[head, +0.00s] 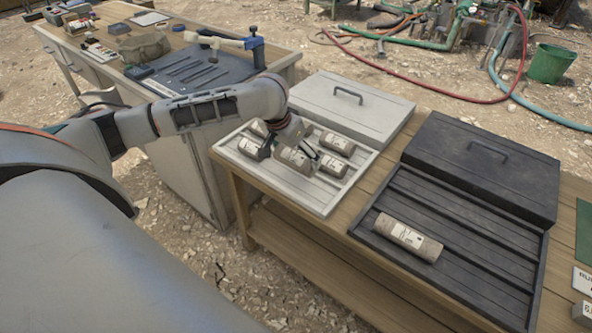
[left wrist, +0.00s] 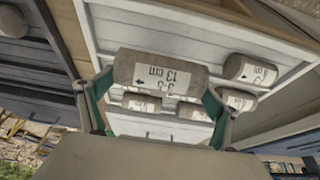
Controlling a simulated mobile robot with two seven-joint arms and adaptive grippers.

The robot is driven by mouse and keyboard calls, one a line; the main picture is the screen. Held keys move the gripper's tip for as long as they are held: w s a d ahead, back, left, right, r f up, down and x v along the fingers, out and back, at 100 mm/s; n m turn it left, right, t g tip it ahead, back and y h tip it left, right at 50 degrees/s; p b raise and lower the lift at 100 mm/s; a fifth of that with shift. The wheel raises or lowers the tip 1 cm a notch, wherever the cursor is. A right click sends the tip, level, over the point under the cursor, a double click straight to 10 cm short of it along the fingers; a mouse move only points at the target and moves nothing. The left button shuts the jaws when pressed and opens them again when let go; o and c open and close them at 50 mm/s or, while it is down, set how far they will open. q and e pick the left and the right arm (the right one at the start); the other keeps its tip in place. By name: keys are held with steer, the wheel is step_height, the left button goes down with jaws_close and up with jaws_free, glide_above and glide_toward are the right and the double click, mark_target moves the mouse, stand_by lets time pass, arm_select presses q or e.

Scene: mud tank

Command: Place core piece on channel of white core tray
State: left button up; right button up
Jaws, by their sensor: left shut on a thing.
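The white core tray (head: 315,203) lies on the wooden table with its channels facing up. Several grey-brown core pieces with white labels lie in it, such as one at the right (head: 337,143). My left gripper (head: 290,154) is over the tray, shut on a core piece (left wrist: 160,75) labelled 13 cm. In the left wrist view, green finger pads grip its two ends. Other core pieces (left wrist: 250,70) show behind it in the white tray (left wrist: 130,30). I cannot tell whether the held piece touches the tray. My right gripper is not in view.
A black core tray (head: 470,250) with one core piece (head: 408,236) lies to the right. The white lid (head: 345,105) and the black lid (head: 480,165) lie behind their trays. A workbench with tools (head: 190,70) stands at the back left.

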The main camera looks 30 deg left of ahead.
mark_target(296, 168)
arm_select(q)
steer(key=shift+f, duration=0.45)
step_height(296, 168, down, 5)
steer(key=shift+r+b, duration=0.1)
steer(key=shift+b, duration=0.8)
steer(key=shift+w, duration=0.1)
steer(key=shift+r, duration=0.1)
steer(key=o, duration=1.6)
steer(key=shift+f, duration=0.25)
steer(key=shift+c, duration=0.2)
